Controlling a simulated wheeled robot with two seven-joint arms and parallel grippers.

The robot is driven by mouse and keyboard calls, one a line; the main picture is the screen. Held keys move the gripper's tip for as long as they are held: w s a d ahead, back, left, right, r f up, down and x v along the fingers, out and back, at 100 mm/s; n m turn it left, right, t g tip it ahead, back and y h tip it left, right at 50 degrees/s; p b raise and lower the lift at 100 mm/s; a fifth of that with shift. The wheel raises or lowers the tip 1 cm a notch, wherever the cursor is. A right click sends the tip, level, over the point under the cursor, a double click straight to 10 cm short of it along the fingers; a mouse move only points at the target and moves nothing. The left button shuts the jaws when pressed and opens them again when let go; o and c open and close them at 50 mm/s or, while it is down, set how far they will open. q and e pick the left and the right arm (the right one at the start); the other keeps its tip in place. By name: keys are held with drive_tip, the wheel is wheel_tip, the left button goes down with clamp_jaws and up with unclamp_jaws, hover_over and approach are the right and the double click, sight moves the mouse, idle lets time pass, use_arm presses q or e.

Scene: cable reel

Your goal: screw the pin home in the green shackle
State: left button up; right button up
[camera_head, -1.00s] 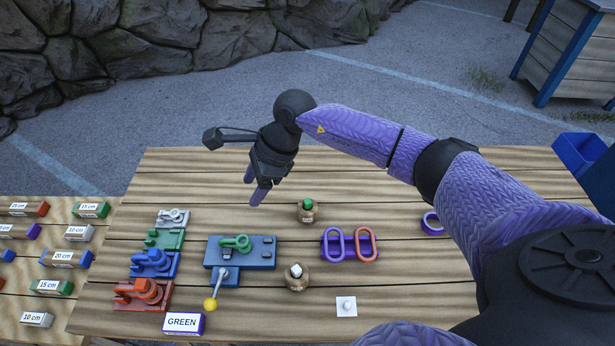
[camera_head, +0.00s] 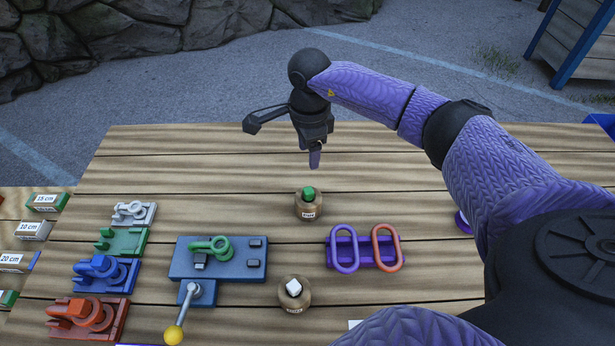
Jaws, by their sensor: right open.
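The green shackle (camera_head: 221,247) lies on the blue fixture plate (camera_head: 185,266), left of the middle of the table. A green-topped piece (camera_head: 308,193), which looks like the pin, stands in a round wooden holder (camera_head: 309,212). My right gripper (camera_head: 315,160) is open and points down just above and behind the green top, apart from it. One finger hides the other from this side. My left gripper is not in view.
A lever with a yellow ball (camera_head: 173,335) sticks out from the plate's front. A second wooden holder (camera_head: 294,305) carries a white-topped piece (camera_head: 293,288). A purple rack (camera_head: 362,251) holds a purple and an orange link. Grey, green, blue and orange shackle stands (camera_head: 120,241) line the left.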

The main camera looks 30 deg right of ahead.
drive_tip(key=b, duration=0.3)
hover_over(309, 190)
wheel_tip(309, 190, down, 5)
drive_tip(key=shift+r, duration=0.2)
wheel_tip(309, 190, down, 4)
drive_tip(key=b, duration=0.2)
drive_tip(key=shift+b, duration=0.3)
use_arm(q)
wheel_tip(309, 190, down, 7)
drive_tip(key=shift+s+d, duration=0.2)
use_arm(e)
drive_tip(key=shift+r, duration=0.25)
drive_tip(key=shift+f, duration=0.15)
wheel_tip(309, 190, down, 5)
drive_tip(key=b, duration=0.3)
drive_tip(key=shift+r, duration=0.2)
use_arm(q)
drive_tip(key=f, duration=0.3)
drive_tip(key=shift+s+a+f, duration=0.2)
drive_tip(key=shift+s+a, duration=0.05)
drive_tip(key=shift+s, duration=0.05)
use_arm(e)
drive_tip(key=shift+r, duration=0.1)
clamp_jaws()
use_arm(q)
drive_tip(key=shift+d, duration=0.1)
